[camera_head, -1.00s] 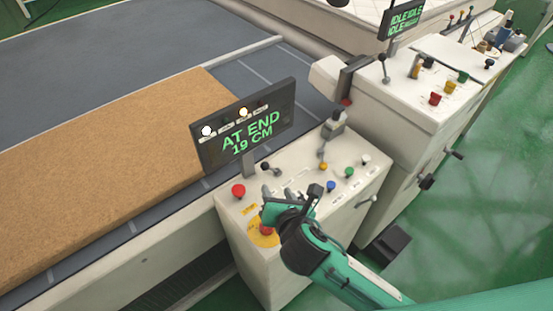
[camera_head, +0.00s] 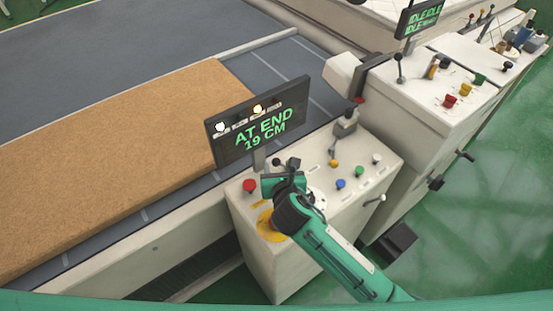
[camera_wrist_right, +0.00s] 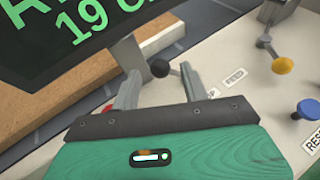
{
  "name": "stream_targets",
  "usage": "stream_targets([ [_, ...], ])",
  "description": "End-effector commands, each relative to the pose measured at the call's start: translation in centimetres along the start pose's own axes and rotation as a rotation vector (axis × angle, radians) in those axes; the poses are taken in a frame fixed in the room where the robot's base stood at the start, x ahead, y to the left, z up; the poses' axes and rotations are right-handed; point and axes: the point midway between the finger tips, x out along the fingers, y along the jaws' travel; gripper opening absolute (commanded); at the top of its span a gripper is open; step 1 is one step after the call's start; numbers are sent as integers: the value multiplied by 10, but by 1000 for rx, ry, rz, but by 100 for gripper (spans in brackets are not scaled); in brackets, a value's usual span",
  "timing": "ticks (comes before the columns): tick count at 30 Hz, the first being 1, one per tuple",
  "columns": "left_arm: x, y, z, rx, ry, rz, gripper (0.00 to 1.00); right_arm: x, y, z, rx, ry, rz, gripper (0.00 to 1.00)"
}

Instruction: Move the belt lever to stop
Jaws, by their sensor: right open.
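The control panel (camera_head: 340,150) is a cream box beside the belt. A small lever with a black ball knob (camera_head: 278,161) stands near the foot of the display, and the knob also shows in the right wrist view (camera_wrist_right: 160,68). My right gripper (camera_head: 283,176) is over the panel's near left part, by this lever. In the right wrist view the gripper (camera_wrist_right: 159,75) is open, with the knob between its two grey fingertips, apparently touching neither. A label reading FEED (camera_wrist_right: 235,77) lies right of the fingers. The lever's lower part is mostly hidden. My left gripper is out of view.
The display (camera_head: 258,122) reads AT END 19 CM and stands close behind the gripper. A red button (camera_head: 249,186), a yellow knob (camera_head: 334,163) and a blue knob (camera_head: 340,184) are nearby. A brown mattress slab (camera_head: 120,150) lies on the grey belt (camera_head: 150,50).

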Motion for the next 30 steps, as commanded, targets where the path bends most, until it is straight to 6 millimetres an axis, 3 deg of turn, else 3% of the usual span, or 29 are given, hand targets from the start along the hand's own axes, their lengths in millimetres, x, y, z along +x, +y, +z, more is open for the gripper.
stream_targets([
  [7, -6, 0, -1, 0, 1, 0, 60, 28, 0, 1, 0, 0, 0, 45],
  [19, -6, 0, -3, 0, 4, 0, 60, 35, 0, 0, 0, 0, 0, 45],
  [26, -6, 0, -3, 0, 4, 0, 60, 34, 0, 0, 0, 0, 0, 2],
  [30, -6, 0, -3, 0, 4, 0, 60, 34, 0, 0, 1, 0, 1, 0],
])
